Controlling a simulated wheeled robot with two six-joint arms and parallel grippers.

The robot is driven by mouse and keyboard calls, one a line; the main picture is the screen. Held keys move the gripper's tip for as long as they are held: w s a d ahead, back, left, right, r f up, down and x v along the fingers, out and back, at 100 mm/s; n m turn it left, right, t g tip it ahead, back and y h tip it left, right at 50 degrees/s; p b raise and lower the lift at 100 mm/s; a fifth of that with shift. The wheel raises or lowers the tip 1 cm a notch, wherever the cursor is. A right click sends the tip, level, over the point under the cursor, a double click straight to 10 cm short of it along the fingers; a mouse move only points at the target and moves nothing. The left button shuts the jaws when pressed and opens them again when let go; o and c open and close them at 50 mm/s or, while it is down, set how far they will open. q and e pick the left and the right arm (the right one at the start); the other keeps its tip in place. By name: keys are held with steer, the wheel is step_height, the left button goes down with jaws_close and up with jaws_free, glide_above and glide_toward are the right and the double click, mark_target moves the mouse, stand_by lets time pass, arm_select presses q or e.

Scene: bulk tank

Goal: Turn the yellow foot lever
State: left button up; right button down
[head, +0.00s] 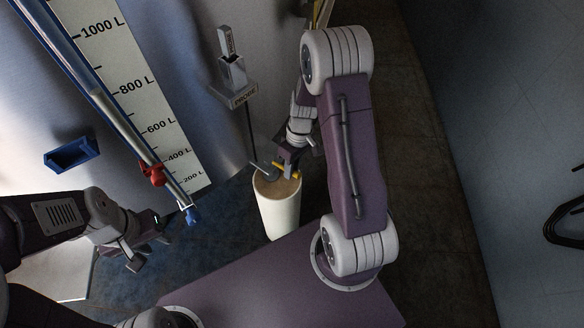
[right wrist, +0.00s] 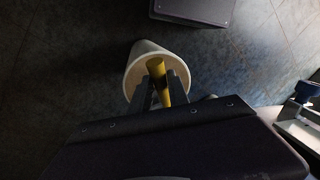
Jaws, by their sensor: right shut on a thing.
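The yellow foot lever (head: 287,173) shows as a short yellow bar just above the top of a cream cylinder. In the right wrist view the yellow lever (right wrist: 158,75) lies between my fingers, its end over the tan top of the cylinder. My right gripper (head: 281,163) is shut on the lever; its fingers (right wrist: 162,92) lie along both sides of it. The lever's far part is hidden by my gripper and arm. My left gripper (head: 150,253) hangs empty at the left with its fingers apart, away from the lever.
The cream cylinder (head: 279,215) stands right below my right gripper. The steel tank wall carries a probe holder (head: 232,72), a litre scale (head: 130,75), a red clamp (head: 152,174), a blue tap (head: 192,215) and a blue bracket (head: 72,154). Bare floor (head: 440,180) lies at right.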

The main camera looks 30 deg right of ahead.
stand_by(0.3)
steer(key=w+d+n+p, duration=0.1)
steer(key=n, duration=0.1)
steer(key=w+d+n+p, duration=0.1)
steer(key=d+n, duration=0.1)
steer(key=n, duration=0.1)
steer(key=shift+w+d+g, duration=0.1)
steer(key=shift+w+g, duration=0.2)
steer(key=shift+g, duration=0.1)
steer(key=c, duration=1.3)
jaws_free()
steer(key=shift+o, duration=0.2)
steer(key=p+v, duration=0.2)
steer(key=v, duration=0.7)
steer(key=shift+a, duration=0.25)
steer(key=shift+r, duration=0.15)
